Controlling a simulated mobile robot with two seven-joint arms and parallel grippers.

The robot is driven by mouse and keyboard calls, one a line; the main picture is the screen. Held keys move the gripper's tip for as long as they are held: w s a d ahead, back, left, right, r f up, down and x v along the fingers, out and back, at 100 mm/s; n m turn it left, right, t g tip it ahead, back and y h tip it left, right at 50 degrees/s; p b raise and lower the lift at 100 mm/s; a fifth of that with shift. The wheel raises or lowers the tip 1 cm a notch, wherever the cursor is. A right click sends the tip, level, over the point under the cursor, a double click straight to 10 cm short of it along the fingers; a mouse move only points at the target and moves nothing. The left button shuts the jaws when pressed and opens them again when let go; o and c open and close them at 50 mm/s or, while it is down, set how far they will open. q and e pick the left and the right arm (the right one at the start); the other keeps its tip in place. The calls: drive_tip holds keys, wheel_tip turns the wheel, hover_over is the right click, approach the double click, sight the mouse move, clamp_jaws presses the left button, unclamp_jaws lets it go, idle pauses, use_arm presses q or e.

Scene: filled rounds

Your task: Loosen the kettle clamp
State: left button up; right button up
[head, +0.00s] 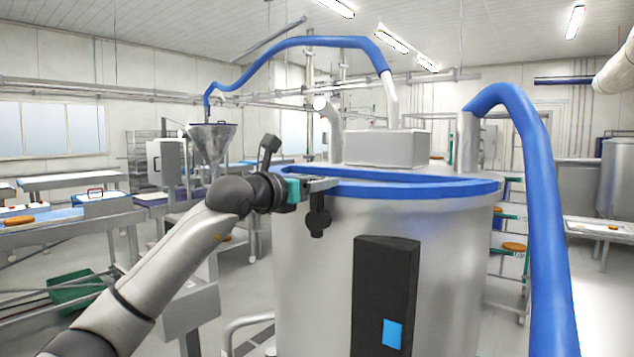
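The kettle (430,260) is a large silver cylinder with a blue ring (430,190) around its top edge. A small black clamp-like part (318,219) hangs at the left of its rim, with a rounded lower end. My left gripper (328,185) reaches in from the left, with a teal body and grey fingers at the rim, just above and partly over the black part. I cannot tell whether the fingers are closed on it or only in front of it. The upper end of the black part is hidden behind the fingers. My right gripper is out of view.
A thick blue hose (545,200) comes down at the right, and another blue hose (310,42) arches over the kettle. A black panel (385,295) with a blue screen is on the kettle's front. A steel funnel (211,143) and tables stand at the left.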

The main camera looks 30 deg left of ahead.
use_arm(q)
clamp_jaws()
idle(1.2)
